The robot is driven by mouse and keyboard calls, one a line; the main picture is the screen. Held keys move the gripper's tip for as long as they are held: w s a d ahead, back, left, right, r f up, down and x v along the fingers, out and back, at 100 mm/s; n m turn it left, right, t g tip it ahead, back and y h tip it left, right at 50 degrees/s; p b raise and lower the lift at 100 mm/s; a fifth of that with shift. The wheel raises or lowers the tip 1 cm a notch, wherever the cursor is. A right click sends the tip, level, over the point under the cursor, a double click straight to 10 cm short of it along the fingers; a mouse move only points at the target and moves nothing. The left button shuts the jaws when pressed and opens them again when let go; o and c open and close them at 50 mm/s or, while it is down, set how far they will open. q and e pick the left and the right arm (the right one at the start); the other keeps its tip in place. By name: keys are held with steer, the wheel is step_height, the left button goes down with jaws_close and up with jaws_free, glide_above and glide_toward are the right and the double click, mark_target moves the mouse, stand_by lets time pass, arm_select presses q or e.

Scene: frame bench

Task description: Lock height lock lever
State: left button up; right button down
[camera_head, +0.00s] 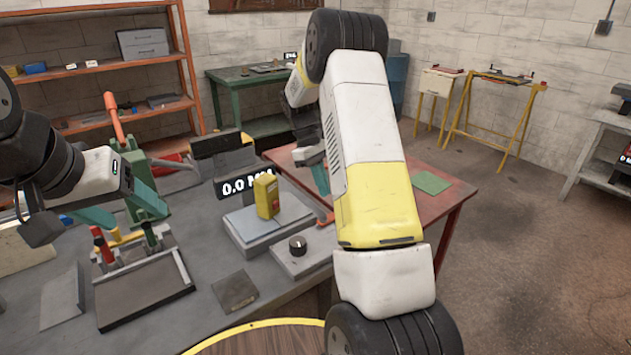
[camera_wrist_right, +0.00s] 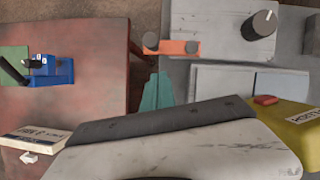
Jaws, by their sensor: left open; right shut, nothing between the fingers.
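An orange lever (camera_wrist_right: 172,47) lies just beyond my right fingertips in the right wrist view, at the edge of a grey plate. Its orange part shows in the head view (camera_head: 325,217), partly hidden by my right arm. I cannot tell for sure whether it is the height lock lever. My right gripper (camera_wrist_right: 157,88) is shut and empty, apart from the lever. A green press with a long orange handle (camera_head: 114,118) stands at the left. My left gripper (camera_head: 138,216) is open, above a dark frame fixture with a red handle (camera_head: 102,245) and a yellow handle (camera_head: 125,238).
A yellow box (camera_head: 266,195) stands on a grey block, before a display reading 0.0 MM (camera_head: 247,185). A black knob (camera_head: 298,246) sits on a grey plate. A red table (camera_head: 450,197) stands behind my right arm. A dark square plate (camera_head: 235,291) lies near the bench front.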

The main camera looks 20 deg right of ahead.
steer(key=shift+s+d+r, duration=0.1)
steer(key=shift+s+d, duration=0.4)
steer(key=shift+s, duration=0.15)
steer(key=shift+s+d+r, duration=0.1)
steer(key=shift+s+d, duration=0.35)
steer(key=shift+s, duration=0.2)
steer(key=shift+s+d, duration=0.1)
steer(key=s+m+y, duration=0.1)
steer(key=m, duration=0.1)
steer(key=s+d+m, duration=0.1)
steer(key=m, duration=0.1)
steer(key=s+d+m+y, duration=0.1)
steer(key=m, duration=0.2)
steer(key=shift+s+g+y, duration=0.15)
steer(key=shift+g+y, duration=0.15)
steer(key=shift+g, duration=0.1)
steer(key=shift+s+a+m+t+y, duration=0.3)
steer(key=shift+s+m+y, duration=0.5)
steer(key=shift+m, duration=1.1)
steer(key=shift+s+a+m+t+y, duration=0.25)
steer(key=shift+s+m+t+y, duration=0.15)
steer(key=shift+s+m, duration=1.15)
steer(key=shift+s+a+m+t+y, duration=0.3)
steer(key=shift+s+m+y, duration=0.35)
steer(key=shift+m, duration=1.6)
